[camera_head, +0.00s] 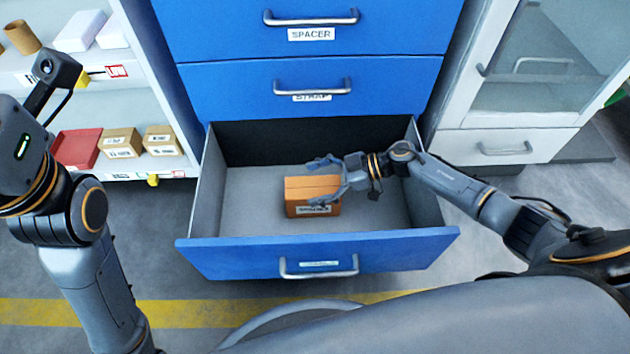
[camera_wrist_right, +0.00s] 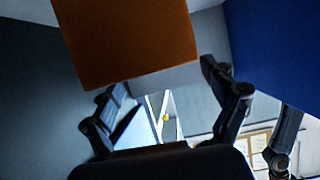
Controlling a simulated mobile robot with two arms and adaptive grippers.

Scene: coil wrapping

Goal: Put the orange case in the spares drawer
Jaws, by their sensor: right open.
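The orange case (camera_head: 310,190) is a box with a pale label on its front. It sits inside the pulled-out bottom blue drawer (camera_head: 215,258), near the middle of its grey floor. The label on the drawer front is too small to read. My right gripper (camera_head: 325,181) reaches in from the right and is open, with its fingers at the right part of the case. In the right wrist view the case (camera_wrist_right: 128,42) is just beyond the fingertips of my right gripper (camera_wrist_right: 158,82), not clamped. My left arm shows at the left, but its fingers are out of the picture.
The closed SPACER drawer (camera_head: 230,28) and STRAP drawer (camera_head: 225,88) are above the open one. A shelf (camera_head: 120,72) with boxes and a red bin (camera_head: 75,149) stands at left. A glass-door cabinet (camera_head: 465,90) stands at right. The drawer floor around the case is clear.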

